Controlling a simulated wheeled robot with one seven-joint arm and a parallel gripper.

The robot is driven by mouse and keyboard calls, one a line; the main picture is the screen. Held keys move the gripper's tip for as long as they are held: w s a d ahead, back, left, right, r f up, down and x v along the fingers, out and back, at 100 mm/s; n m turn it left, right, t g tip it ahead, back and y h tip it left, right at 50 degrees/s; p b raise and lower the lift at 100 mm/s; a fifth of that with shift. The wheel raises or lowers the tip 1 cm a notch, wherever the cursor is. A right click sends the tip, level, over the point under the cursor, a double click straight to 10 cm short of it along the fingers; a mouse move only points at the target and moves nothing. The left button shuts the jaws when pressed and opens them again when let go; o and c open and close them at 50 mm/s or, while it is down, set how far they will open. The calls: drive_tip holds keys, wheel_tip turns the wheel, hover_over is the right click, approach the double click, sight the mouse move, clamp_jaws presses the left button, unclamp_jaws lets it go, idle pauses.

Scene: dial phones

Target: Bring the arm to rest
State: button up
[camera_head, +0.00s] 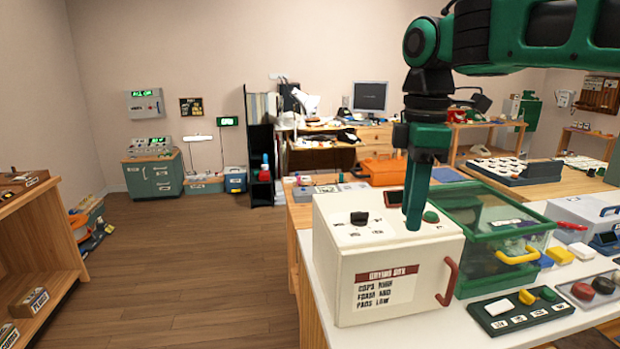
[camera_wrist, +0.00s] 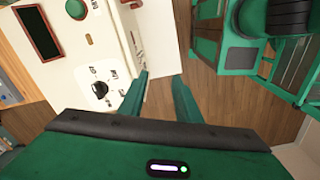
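My green arm comes in from the upper right of the head view, and my gripper (camera_head: 413,226) points down over the cream drying box (camera_head: 400,284). The fingers stand in front of the box's small dark screen and left of its green button (camera_head: 431,216). In the wrist view my gripper (camera_wrist: 160,80) has its two fingers apart with nothing between them. There the box top (camera_wrist: 125,40) lies at the left, with a black knob (camera_wrist: 99,89) and a dark screen (camera_wrist: 38,32). I cannot tell the exact height of the fingertips above the box.
A green clear-sided bin (camera_head: 490,235) with a yellow handle stands right of the box. A panel with coloured buttons (camera_head: 520,312) lies in front of it. An orange case (camera_head: 385,171) sits behind. The wooden floor (camera_head: 200,260) at left is clear, with a shelf (camera_head: 38,240) at the far left.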

drive_tip(key=s+d+f+m, duration=0.3)
drive_tip(key=d+f+m, duration=0.15)
drive_tip(key=d, duration=0.25)
drive_tip(key=s+d+f+m, duration=0.4)
drive_tip(key=d+m, duration=0.2)
drive_tip(key=d, duration=0.1)
drive_tip(key=s+d+f+m, duration=0.9)
drive_tip(key=s+f+m, duration=0.2)
drive_tip(key=s+m, duration=0.1)
drive_tip(key=shift+s+d+f, duration=0.2)
drive_tip(key=shift+s+d, duration=0.1)
drive_tip(key=shift+s, duration=0.6)
